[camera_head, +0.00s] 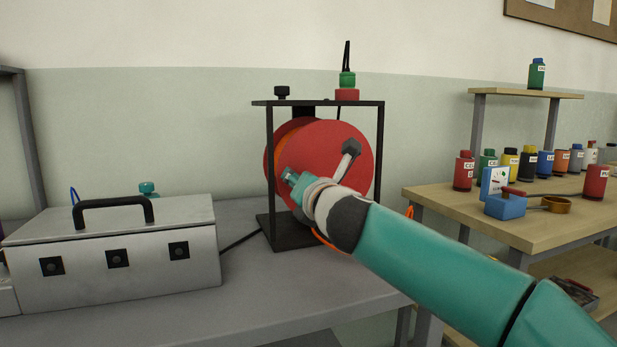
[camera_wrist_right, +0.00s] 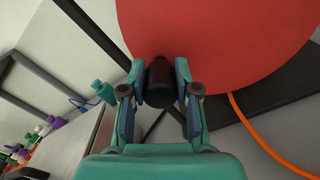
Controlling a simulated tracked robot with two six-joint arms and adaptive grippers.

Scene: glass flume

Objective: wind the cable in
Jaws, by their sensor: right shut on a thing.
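A cable reel with a red disc (camera_head: 325,140) stands in a black frame (camera_head: 380,135) on the grey bench. Some orange cable (camera_head: 285,142) shows behind the disc. My right gripper (camera_head: 289,176) is in front of the disc's left part. In the right wrist view my right gripper (camera_wrist_right: 158,88) is shut on a dark knob (camera_wrist_right: 159,75) in front of the red disc (camera_wrist_right: 220,45). Loose orange cable (camera_wrist_right: 255,128) runs down beside the reel. It also shows behind my right arm in the head view (camera_head: 409,212). My left gripper is not in view.
A metal case (camera_head: 130,265) with a black handle stands to the left on the bench. A black lead (camera_head: 240,240) runs between case and reel frame. A red-and-green lamp (camera_head: 347,88) tops the frame. A wooden table (camera_head: 530,225) with several bottles is at right.

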